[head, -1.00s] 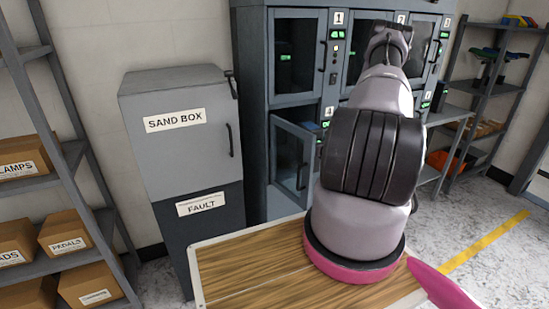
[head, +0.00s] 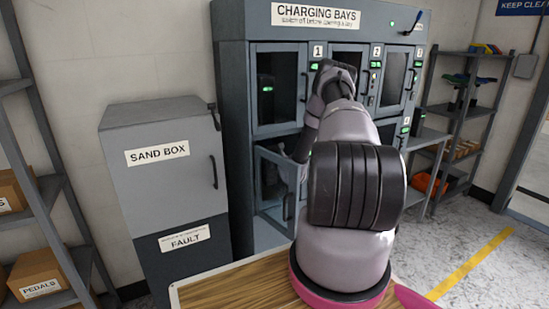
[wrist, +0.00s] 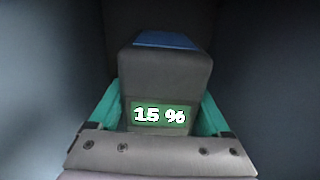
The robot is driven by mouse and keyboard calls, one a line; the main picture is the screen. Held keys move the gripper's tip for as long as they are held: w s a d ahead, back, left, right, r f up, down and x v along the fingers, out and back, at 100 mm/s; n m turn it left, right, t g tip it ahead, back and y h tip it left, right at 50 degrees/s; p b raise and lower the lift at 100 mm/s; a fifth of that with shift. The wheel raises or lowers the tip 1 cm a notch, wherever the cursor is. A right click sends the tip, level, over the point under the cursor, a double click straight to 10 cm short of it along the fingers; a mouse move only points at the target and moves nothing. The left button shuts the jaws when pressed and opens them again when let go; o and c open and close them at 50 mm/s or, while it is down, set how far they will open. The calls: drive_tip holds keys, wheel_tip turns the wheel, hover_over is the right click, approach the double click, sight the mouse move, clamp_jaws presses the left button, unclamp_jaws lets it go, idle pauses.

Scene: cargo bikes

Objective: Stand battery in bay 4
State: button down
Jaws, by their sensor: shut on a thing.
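In the wrist view, a dark grey battery (wrist: 168,75) with a blue top and a green "15 %" display is between the teal fingers of my gripper (wrist: 160,112). The gripper is shut on it, and the battery looks upright. Dim grey surfaces surround it, like the inside of a bay; its underside is hidden. In the head view, the lower left bay of the charging cabinet has its door (head: 274,184) swung open.
The charging cabinet (head: 229,110) has other closed bays, with a dark item behind bay 1's glass (head: 272,85). A grey sand box (head: 165,160) with a "FAULT" label stands left. Shelving (head: 35,190) is far left, more shelves (head: 465,115) right. Floor at right is clear.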

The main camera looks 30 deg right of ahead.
drive_tip(key=shift+w+a+f, duration=0.1)
drive_tip(key=shift+w+f, duration=0.3)
drive_tip(key=shift+f, duration=0.6)
drive_tip(key=shift+w+a+f, duration=0.1)
drive_tip(key=shift+w+f, duration=0.25)
drive_tip(key=shift+f, duration=0.6)
drive_tip(key=shift+w+a+f, duration=0.1)
drive_tip(key=shift+w+f, duration=0.3)
drive_tip(key=shift+f, duration=0.6)
drive_tip(key=shift+w+f, duration=0.25)
drive_tip(key=shift+f, duration=0.3)
unclamp_jaws()
drive_tip(key=shift+s+f, duration=0.1)
drive_tip(key=shift+f, duration=0.05)
drive_tip(key=shift+s, duration=0.25)
drive_tip(key=s, duration=0.7)
drive_tip(key=shift+r, duration=0.2)
